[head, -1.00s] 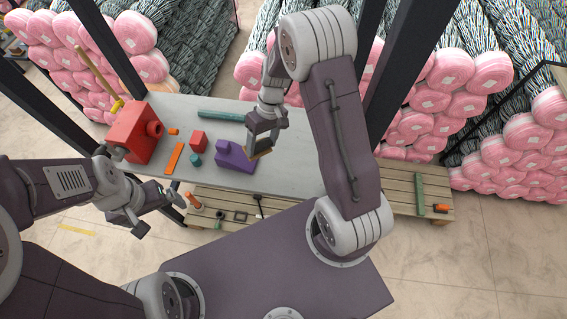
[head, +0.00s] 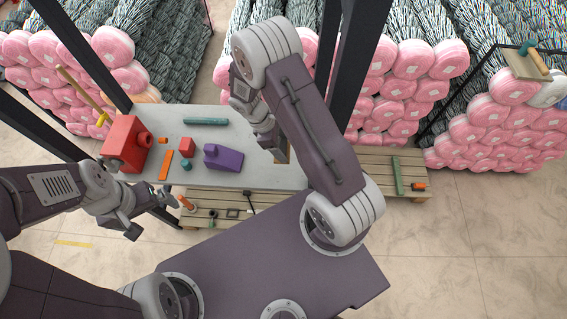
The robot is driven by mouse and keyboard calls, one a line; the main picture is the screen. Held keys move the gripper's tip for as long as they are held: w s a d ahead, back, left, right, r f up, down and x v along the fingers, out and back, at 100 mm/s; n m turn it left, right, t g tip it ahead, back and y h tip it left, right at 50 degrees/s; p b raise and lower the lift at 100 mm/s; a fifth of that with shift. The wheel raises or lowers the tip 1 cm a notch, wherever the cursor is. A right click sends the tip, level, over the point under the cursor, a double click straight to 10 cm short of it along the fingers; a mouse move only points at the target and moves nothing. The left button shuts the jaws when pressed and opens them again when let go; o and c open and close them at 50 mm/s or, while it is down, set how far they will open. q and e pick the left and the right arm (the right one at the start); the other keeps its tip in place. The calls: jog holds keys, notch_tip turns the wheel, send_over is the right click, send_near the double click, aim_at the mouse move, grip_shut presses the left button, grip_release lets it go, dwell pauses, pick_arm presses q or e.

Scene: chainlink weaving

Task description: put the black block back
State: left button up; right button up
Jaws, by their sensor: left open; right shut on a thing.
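No black block shows clearly in the head view. My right gripper (head: 274,143) is at the right end of the grey table (head: 240,119), shut on a small piece, mostly hidden by the fingers and arm. A narrow tan strip (head: 289,154) shows at its fingertips; I cannot tell whether this belongs to the black block. My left gripper (head: 148,220) is open and empty, low in front of the table's left end. A small dark square piece (head: 232,213) and a thin black piece (head: 249,197) lie on the lower wooden slats.
The wooden slats (head: 375,170) extend right. Dark posts (head: 345,75) stand behind.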

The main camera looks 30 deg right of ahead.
jog(key=shift+w+f, duration=0.1)
jog(key=shift+w, duration=0.1)
jog(key=shift+d, duration=0.1)
jog(key=f+p, duration=0.1)
jog(key=f, duration=0.4)
jog(key=shift+s+f, duration=0.15)
jog(key=shift+s, duration=0.05)
jog(key=shift+w+f, duration=0.1)
jog(key=shift+f, duration=0.5)
notch_tip(320, 180, down, 2)
jog(key=shift+f+p, duration=0.15)
jog(key=shift+p, duration=0.55)
jog(key=shift+f, duration=0.3)
jog(key=shift+f, duration=0.2)
